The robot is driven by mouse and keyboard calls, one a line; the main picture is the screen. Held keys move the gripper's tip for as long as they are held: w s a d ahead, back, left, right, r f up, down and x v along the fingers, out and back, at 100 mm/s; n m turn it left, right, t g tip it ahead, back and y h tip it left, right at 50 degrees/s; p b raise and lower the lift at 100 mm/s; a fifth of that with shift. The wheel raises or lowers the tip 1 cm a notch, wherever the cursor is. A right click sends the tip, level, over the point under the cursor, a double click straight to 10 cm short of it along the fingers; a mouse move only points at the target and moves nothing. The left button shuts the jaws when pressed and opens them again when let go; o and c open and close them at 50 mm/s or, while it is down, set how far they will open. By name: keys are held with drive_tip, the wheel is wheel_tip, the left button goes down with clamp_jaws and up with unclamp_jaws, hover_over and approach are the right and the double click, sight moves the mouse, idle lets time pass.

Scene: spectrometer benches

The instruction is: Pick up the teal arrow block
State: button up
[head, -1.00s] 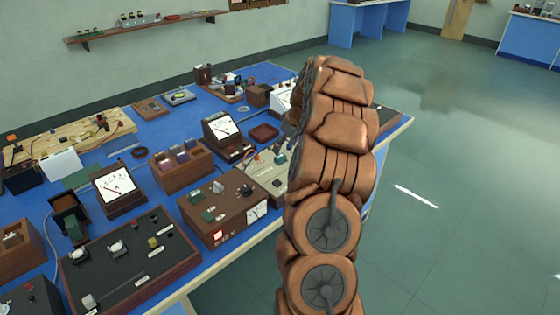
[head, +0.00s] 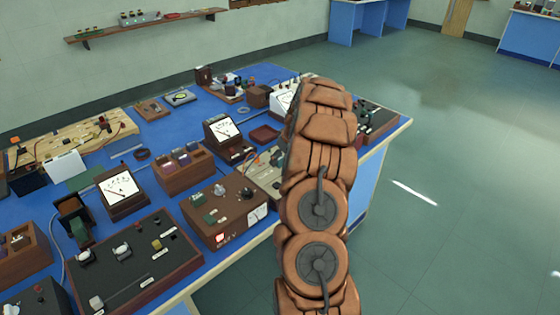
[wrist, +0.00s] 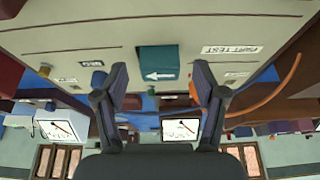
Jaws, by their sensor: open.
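The teal arrow block (wrist: 158,63), with a white arrow on its face, is on a cream panel (wrist: 100,35) in the wrist view. My gripper (wrist: 160,76) is open and empty, one dark finger on each side of the block's lower part in the picture. I cannot tell how far the fingertips are from the block. In the head view my copper-coloured arm covers part of the cream panel (head: 266,176), and my gripper is hidden there.
The blue bench (head: 110,152) is crowded. A brown control box (head: 228,212) and a black panel (head: 130,258) stand near its front edge. An orange cable (wrist: 275,90) curves just right of my gripper. Open floor (head: 450,240) lies to the right.

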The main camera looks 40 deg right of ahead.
sight(279, 161)
drive_tip(key=shift+w+f, duration=0.1)
drive_tip(key=shift+f, duration=0.2)
drive_tip(key=shift+c, duration=0.2)
drive_tip(key=c, duration=1.3)
drive_tip(key=shift+o, duration=0.2)
drive_tip(key=shift+r+b, duration=0.95)
drive_tip(key=shift+r, duration=0.55)
drive_tip(key=shift+a+r, duration=0.1)
drive_tip(key=shift+r, duration=0.2)
drive_tip(key=shift+s+a+b, duration=0.25)
drive_tip(key=shift+s+a, duration=0.1)
drive_tip(key=shift+s, duration=0.2)
drive_tip(key=shift+s+a+b, duration=0.2)
drive_tip(key=shift+s+a, duration=0.1)
drive_tip(key=shift+s, duration=0.25)
drive_tip(key=s+a+b, duration=0.1)
drive_tip(key=s+a, duration=0.1)
drive_tip(key=s, duration=0.1)
drive_tip(key=s+a+b, duration=0.1)
drive_tip(key=s+a, duration=0.1)
drive_tip(key=s, duration=0.2)
drive_tip(key=s+a+r+b, duration=0.1)
drive_tip(key=s+a, duration=0.1)
drive_tip(key=s, duration=0.1)
drive_tip(key=shift+s+a+r+b, duration=0.1)
drive_tip(key=shift+s+a+b, duration=0.1)
drive_tip(key=shift+b, duration=0.2)
drive_tip(key=shift+s+a+r, duration=0.25)
drive_tip(key=shift+s+r, duration=0.05)
drive_tip(key=shift+s, duration=0.2)
